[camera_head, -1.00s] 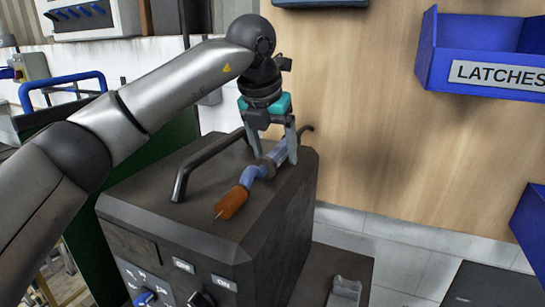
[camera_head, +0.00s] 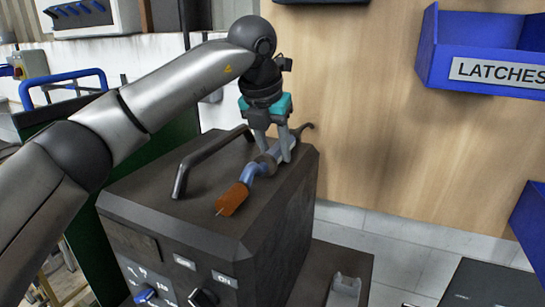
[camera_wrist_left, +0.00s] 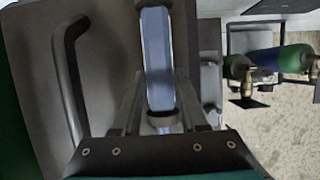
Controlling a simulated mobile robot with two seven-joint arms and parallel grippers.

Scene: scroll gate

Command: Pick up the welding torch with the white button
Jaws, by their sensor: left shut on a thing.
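The welding torch (camera_head: 263,166) lies on top of the dark welding machine. It has a blue-grey handle and an orange-brown nozzle (camera_head: 232,199) that points toward the front. My left gripper (camera_head: 277,154) comes down from above and is shut on the torch handle. In the left wrist view the torch handle (camera_wrist_left: 157,60) runs between the fingers of my left gripper (camera_wrist_left: 158,100). I cannot make out a white button on the torch in either view. My right gripper is not in view.
The welding machine (camera_head: 285,223) has a dark carry handle (camera_head: 205,160) left of the torch and knobs on its front. A wooden panel (camera_head: 365,100) stands behind. A blue bin labelled LATCHES (camera_head: 490,50) hangs at upper right. In the left wrist view gas cylinders (camera_wrist_left: 262,62) stand at right.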

